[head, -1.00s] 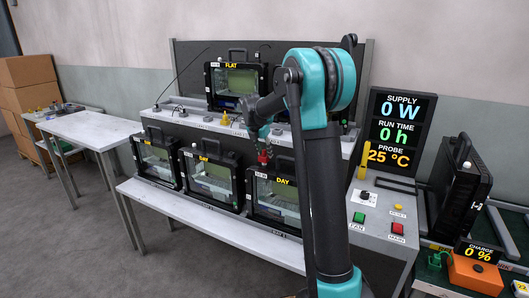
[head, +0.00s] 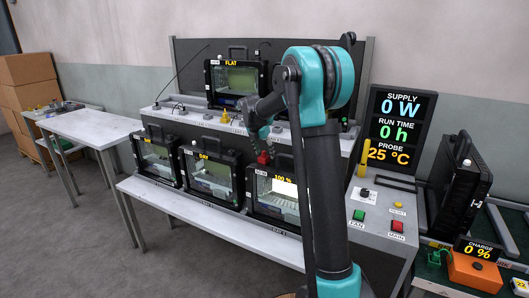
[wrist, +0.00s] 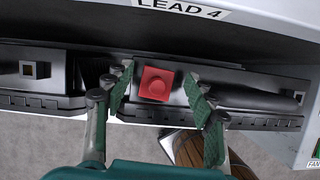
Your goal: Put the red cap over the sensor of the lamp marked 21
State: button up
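The red cap (head: 263,158) sits on the top of the right-hand lamp (head: 277,195) of the lower row, where a sensor would be covered by it. In the wrist view the cap (wrist: 157,84) is square, with a rounded middle, on the dark housing top (wrist: 240,88). My gripper (wrist: 158,92) is open above it, one green finger on each side with a gap to the cap. In the head view my gripper (head: 272,143) is just above the cap. This lamp reads "100 %" and its window is partly bright white. Its number label is too small to read.
Two more lamps stand left, one (head: 210,176) reading "DAY", one (head: 157,160) at the far left. A "FLAT" lamp (head: 236,82) stands on the upper shelf. A neighbouring housing in the wrist view has an uncovered square sensor (wrist: 35,69). A "LEAD 4" shelf edge (wrist: 180,8) is close behind.

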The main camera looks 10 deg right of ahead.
jog(key=shift+r, duration=0.1)
jog(key=shift+r, duration=0.3)
jog(key=v, duration=1.2)
jog(key=shift+r, duration=0.2)
jog(key=s+d+f+m+y, duration=0.1)
jog(key=s+d+f+m, duration=0.1)
jog(key=s+f+m, duration=0.6)
jog(key=s+d+f+m+y, duration=0.1)
jog(key=s+f+m, duration=0.7)
jog(key=s, duration=0.9)
jog(key=s+d+f+m, duration=0.4)
jog(key=s+f+m, duration=0.4)
jog(key=s+m, duration=0.3)
jog(key=shift+s+f+m+t+y, duration=0.35)
jog(key=shift+s+m+t+y, duration=0.05)
jog(key=shift+s, duration=0.7)
